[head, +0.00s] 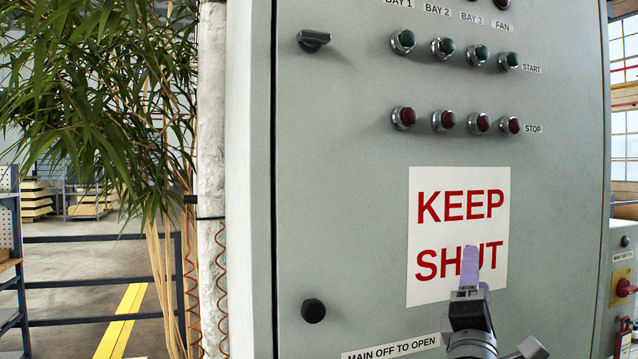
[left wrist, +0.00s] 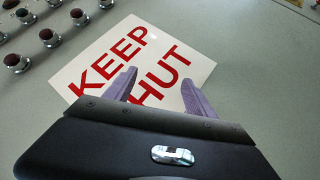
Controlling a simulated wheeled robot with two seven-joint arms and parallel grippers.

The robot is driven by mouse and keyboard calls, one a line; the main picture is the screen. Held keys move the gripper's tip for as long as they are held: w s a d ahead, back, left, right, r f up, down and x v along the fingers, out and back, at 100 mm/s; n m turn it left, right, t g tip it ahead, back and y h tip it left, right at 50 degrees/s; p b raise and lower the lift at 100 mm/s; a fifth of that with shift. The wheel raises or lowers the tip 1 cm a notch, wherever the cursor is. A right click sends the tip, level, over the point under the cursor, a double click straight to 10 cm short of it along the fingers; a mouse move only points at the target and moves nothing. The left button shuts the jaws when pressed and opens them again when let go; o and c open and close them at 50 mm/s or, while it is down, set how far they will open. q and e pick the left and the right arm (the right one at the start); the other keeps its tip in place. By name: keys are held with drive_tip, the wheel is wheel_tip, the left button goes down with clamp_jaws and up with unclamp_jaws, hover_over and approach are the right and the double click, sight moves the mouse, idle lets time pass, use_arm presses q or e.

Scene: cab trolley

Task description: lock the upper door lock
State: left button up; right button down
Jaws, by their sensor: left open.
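The upper door lock (head: 313,40) is a dark knob with a wing that points right, near the top left of the grey-green cabinet door (head: 350,220). A lower dark lock (head: 313,310) sits near the same door edge; its wing is hard to make out. My left gripper (head: 470,262) is in front of the "KEEP SHUT" sign (head: 440,185), well below and right of the upper lock. In the left wrist view its two purple fingers (left wrist: 158,88) are apart with nothing between them, over the sign. Neither lock shows in that view. My right gripper is not in view.
Rows of green start buttons (head: 443,47) and red stop buttons (head: 447,120) stick out right of the upper lock. A side box with a red main switch (head: 626,287) stands at the right. A leafy plant (head: 100,90) and a pipe (head: 211,180) are left of the cabinet.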

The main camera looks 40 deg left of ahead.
use_arm(q)
drive_tip(key=s+a+r+n+y+p, duration=0.15)
drive_tip(key=s+r+n+y, duration=0.3)
drive_tip(key=r, duration=0.45)
drive_tip(key=s+a+r+n+y, duration=0.35)
drive_tip(key=s+r+n, duration=0.2)
drive_tip(key=r, duration=0.25)
drive_tip(key=n+g+y, duration=0.8)
drive_tip(key=n+y, duration=0.2)
drive_tip(key=n, duration=0.4)
approach(316, 39)
drive_tip(key=shift+a+r+p, duration=0.25)
drive_tip(key=shift+a+p, duration=0.05)
drive_tip(key=shift+w, duration=0.1)
drive_tip(key=shift+r, duration=0.1)
drive_tip(key=p+x, duration=0.4)
drive_tip(key=x, duration=0.2)
drive_tip(key=shift+w+a+r, duration=0.15)
drive_tip(key=shift+w+r, duration=0.05)
drive_tip(key=shift+r, duration=0.1)
drive_tip(key=shift+w+a+r+p, duration=0.2)
drive_tip(key=shift+a+r+p, duration=0.15)
drive_tip(key=shift+p, duration=0.1)
drive_tip(key=shift+f, duration=0.1)
